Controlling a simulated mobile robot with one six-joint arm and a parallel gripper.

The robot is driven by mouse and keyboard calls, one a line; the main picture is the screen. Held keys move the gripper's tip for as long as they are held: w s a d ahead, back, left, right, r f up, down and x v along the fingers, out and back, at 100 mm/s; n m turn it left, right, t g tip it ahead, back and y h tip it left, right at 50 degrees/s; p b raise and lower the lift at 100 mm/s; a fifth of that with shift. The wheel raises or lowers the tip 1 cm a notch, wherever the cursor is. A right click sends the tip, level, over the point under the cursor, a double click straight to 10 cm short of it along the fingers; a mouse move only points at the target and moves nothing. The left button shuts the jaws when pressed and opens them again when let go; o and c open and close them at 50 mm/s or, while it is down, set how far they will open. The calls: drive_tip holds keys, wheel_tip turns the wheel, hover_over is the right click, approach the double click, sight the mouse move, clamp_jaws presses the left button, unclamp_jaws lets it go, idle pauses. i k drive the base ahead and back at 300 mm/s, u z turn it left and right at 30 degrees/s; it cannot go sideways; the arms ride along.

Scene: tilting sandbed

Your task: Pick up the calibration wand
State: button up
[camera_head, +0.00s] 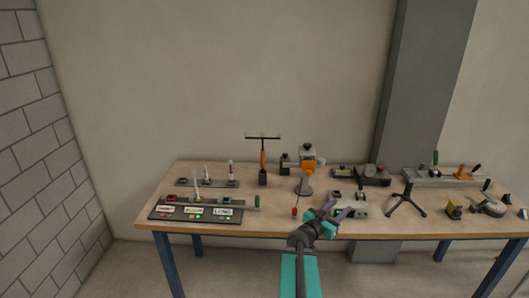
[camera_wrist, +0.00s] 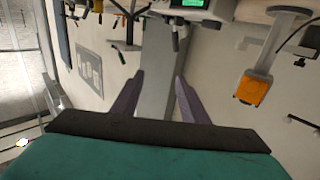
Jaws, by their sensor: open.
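In the head view a T-shaped wand (camera_head: 263,157) with an orange handle and a thin dark crossbar stands upright in a small black holder (camera_head: 262,178), left of the table's middle; I take it to be the calibration wand. My gripper (camera_head: 336,208) is over the front edge of the table, to the right of the wand and nearer to me, well apart from it. In the wrist view my gripper (camera_wrist: 160,75) has its two purple fingers spread with nothing between them. I cannot make out the wand for sure in the wrist view.
An orange-headed device (camera_head: 308,165) stands right of the wand. A labelled board (camera_head: 180,212) and a rack with upright sticks (camera_head: 215,184) lie to the left. A small black tripod (camera_head: 405,203) stands on the right of the wooden table (camera_head: 275,222). A grey pillar (camera_head: 425,75) rises behind.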

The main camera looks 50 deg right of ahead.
sight(262, 134)
drive_tip(key=u, duration=0.05)
drive_tip(key=i, duration=1.7)
drive_tip(key=u, duration=0.05)
